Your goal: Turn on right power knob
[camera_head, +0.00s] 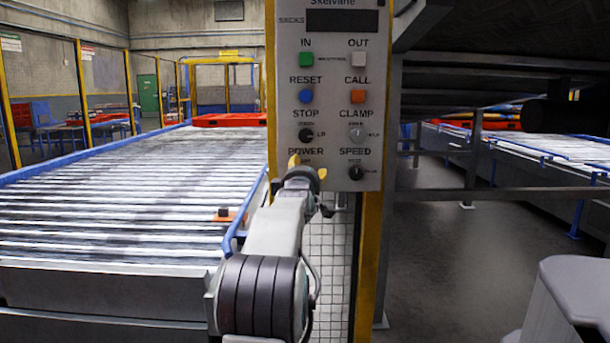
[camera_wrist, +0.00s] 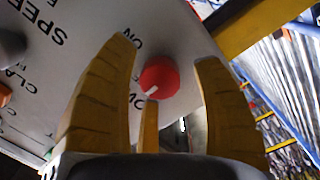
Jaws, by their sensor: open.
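The grey control panel (camera_head: 330,85) stands upright on a yellow post in the head view. Its POWER label shows, but the knob below it is hidden behind my gripper (camera_head: 307,166). In the wrist view the panel is turned, and the red power knob (camera_wrist: 159,77) with a white pointer mark shows near the printed "ON" and a partly hidden "POWER". My gripper (camera_wrist: 166,52) is open, with yellow fingers on both sides of the red knob and a third finger below it in the picture. I cannot tell whether any finger touches the knob.
The black SPEED knob (camera_head: 356,172) is just right of my gripper. The STOP knob (camera_head: 306,135) and the CLAMP knob (camera_head: 357,135) sit above. A roller conveyor (camera_head: 110,200) with blue rails lies left, and a dark machine overhangs at right.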

